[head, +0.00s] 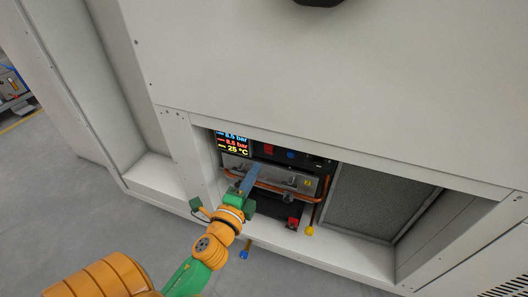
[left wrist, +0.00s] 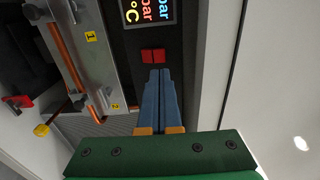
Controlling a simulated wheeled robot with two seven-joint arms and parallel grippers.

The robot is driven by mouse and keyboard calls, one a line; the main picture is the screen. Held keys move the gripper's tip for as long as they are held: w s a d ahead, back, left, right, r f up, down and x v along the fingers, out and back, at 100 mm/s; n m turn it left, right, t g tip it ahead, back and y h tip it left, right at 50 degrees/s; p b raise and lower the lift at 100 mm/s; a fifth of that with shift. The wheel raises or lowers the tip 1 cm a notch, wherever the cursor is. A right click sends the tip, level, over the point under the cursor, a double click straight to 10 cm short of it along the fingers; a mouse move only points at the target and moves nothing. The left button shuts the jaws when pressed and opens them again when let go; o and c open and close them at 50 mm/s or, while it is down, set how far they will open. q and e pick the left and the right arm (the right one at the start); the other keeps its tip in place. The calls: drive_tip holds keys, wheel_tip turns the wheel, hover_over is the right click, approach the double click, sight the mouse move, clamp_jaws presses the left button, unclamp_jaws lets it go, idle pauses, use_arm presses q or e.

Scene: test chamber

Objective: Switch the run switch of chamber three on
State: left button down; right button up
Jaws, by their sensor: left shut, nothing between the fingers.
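A recessed control panel has a lit display (head: 233,143) at its left and a red switch (head: 268,149) beside it. In the left wrist view the red switch (left wrist: 153,56) shows two red parts side by side on a dark face; I cannot tell its position. No chamber three label is readable. My left gripper (head: 255,168) is shut and empty, its blue fingers together. In the left wrist view its fingertips (left wrist: 158,70) appear just below the red switch; whether they touch it I cannot tell. My right gripper is not in view.
A blue switch (head: 291,154) sits right of the red one. A metal plate with yellow labels 1 (left wrist: 91,36) and 2 (left wrist: 116,106) and an orange pipe (left wrist: 68,55) lie close to the fingers. A red valve handle (head: 292,223) and a yellow knob (head: 310,231) stand lower right.

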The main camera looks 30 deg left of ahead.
sight(268, 147)
use_arm(q)
drive_tip(key=x, duration=0.7)
drive_tip(key=shift+w, duration=0.15)
